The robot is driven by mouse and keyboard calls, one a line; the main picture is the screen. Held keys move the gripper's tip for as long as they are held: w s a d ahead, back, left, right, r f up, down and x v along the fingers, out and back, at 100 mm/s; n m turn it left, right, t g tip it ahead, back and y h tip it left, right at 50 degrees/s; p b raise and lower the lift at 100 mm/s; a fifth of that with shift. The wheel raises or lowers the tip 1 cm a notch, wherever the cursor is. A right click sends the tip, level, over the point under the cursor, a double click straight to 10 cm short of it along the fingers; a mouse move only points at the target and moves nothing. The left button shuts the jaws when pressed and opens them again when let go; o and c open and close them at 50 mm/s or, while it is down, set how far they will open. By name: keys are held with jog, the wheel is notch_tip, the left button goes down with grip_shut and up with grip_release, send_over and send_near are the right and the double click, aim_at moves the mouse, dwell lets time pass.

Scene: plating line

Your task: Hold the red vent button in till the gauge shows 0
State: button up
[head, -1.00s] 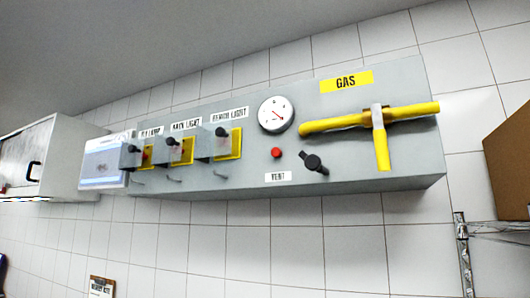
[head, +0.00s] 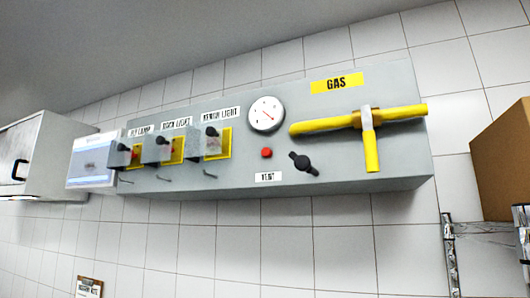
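The red vent button (head: 266,153) is a small round knob on the front of a grey wall panel (head: 340,180). A white VENT label (head: 268,177) is just below it. The white round gauge (head: 266,114) is above the button; its red needle points to the lower right, and its figures are too small to read. Nothing touches the button. My gripper is not in this view.
A black knob (head: 303,162) is right of the button. A yellow gas pipe (head: 320,127) with a yellow handle (head: 371,150) is farther right. Three covered switches (head: 215,142) are to the left. A cardboard box (head: 500,165) and wire rack (head: 450,255) stand at right.

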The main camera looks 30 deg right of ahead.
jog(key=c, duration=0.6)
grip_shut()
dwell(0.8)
